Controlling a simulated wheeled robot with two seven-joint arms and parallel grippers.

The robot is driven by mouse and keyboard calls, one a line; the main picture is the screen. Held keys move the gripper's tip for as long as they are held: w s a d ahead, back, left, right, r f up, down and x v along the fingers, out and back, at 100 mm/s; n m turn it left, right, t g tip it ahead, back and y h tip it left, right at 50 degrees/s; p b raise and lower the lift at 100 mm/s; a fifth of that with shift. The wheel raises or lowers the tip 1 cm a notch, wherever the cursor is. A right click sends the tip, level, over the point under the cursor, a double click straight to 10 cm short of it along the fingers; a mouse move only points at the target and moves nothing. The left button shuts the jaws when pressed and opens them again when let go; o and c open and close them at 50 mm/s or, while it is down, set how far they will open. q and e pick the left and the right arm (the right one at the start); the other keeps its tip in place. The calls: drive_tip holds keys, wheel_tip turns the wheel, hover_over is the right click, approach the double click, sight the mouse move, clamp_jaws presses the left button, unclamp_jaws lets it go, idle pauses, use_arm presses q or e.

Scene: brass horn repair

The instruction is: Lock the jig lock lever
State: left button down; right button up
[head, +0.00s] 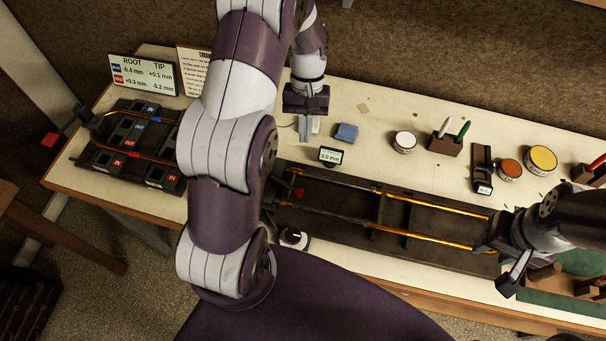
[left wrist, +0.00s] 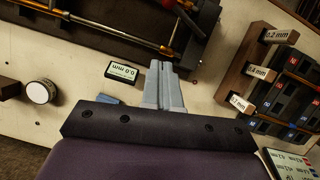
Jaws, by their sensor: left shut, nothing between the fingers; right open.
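The jig (head: 345,215) is a long dark bed holding two parallel brass tubes. A small red-tipped lever (head: 298,193) stands at its left end, partly beside my left arm; a red-orange tip (left wrist: 168,4) also shows at the top of the left wrist view. I cannot tell whether it is locked. My left gripper (head: 305,127) is shut and empty over the table behind the jig, apart from the lever; its fingers (left wrist: 163,90) point toward the jig in the left wrist view. My right gripper (head: 499,263) is open at the jig's right end.
A small display (head: 329,156) and a blue block (head: 346,132) lie near my left gripper. Tins (head: 405,142) and a pen holder (head: 445,141) stand behind the jig.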

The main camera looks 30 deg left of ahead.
sight(286, 185)
use_arm(q)
drive_tip(key=x, duration=0.2)
drive_tip(key=p+x, duration=0.1)
drive_tip(key=x, duration=0.2)
drive_tip(key=s+p+x, duration=0.1)
drive_tip(key=x, duration=0.1)
drive_tip(key=shift+d, duration=0.15)
drive_tip(key=s, duration=0.1)
drive_tip(key=s+d+p, duration=0.1)
drive_tip(key=s+f+p, duration=0.1)
drive_tip(key=shift+s+d, duration=0.2)
drive_tip(key=shift+d, duration=0.1)
use_arm(e)
drive_tip(key=r, duration=0.2)
drive_tip(key=shift+s+r, duration=0.3)
drive_tip(key=shift+r, duration=0.05)
drive_tip(key=shift+w, duration=0.1)
use_arm(q)
drive_tip(key=shift+s+m, duration=0.2)
drive_tip(key=shift+m, duration=0.1)
use_arm(e)
drive_tip(key=shift+r, duration=0.1)
